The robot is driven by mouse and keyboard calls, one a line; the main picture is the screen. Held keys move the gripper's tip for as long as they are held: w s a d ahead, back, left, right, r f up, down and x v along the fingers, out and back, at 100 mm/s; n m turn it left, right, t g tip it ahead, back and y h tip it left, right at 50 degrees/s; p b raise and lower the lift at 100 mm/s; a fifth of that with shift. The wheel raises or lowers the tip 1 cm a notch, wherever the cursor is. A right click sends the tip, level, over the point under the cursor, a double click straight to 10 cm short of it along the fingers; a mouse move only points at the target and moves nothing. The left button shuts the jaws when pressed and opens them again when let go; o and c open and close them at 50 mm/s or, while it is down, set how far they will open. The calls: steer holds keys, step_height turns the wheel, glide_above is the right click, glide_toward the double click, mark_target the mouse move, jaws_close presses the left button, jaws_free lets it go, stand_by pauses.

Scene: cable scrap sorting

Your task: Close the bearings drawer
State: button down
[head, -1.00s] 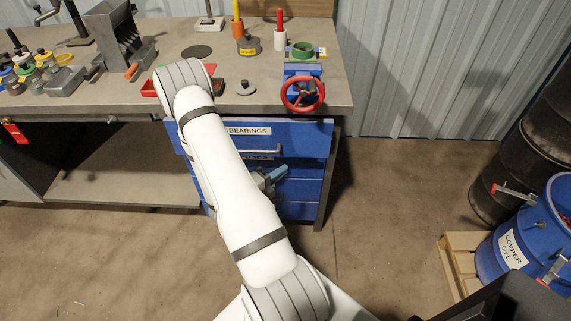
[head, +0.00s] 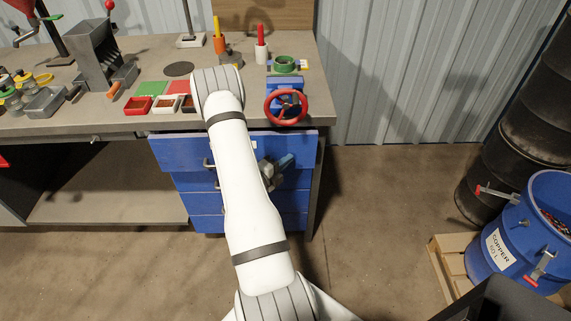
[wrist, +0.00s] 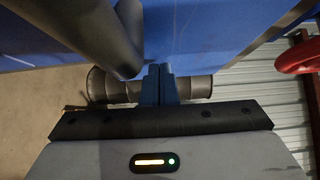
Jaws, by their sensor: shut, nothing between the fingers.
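The bearings drawer (head: 180,153) is the top blue drawer under the workbench. Its front looks wider than the fronts below, so it seems to stand out from them; its inside is hidden. My arm covers most of its label. My gripper (head: 283,163) is at the right part of the drawer front, fingers shut and empty. In the wrist view the shut fingertips (wrist: 160,72) are beside a blue panel of the drawer (wrist: 225,25). A dark handle bar (wrist: 105,35) passes close on the left; I cannot tell which drawer it belongs to. Contact is unclear.
More blue drawers (head: 203,202) lie below. A vise with a red wheel (head: 286,106) overhangs the bench edge (head: 70,132) above. Small trays (head: 137,105) and tools stand on the bench. Floor to the right is free up to a blue copper drum (head: 497,255) and dark barrels (head: 490,175).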

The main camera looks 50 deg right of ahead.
steer(key=w+d, duration=0.1)
steer(key=d, duration=0.1)
steer(key=w+d, duration=0.1)
steer(key=w, duration=0.1)
steer(key=shift+d, duration=0.4)
steer(key=shift+w+d+r, duration=0.1)
steer(key=shift+w+r, duration=0.1)
glide_toward(280, 155)
steer(key=s, duration=0.3)
steer(key=shift+a, duration=0.3)
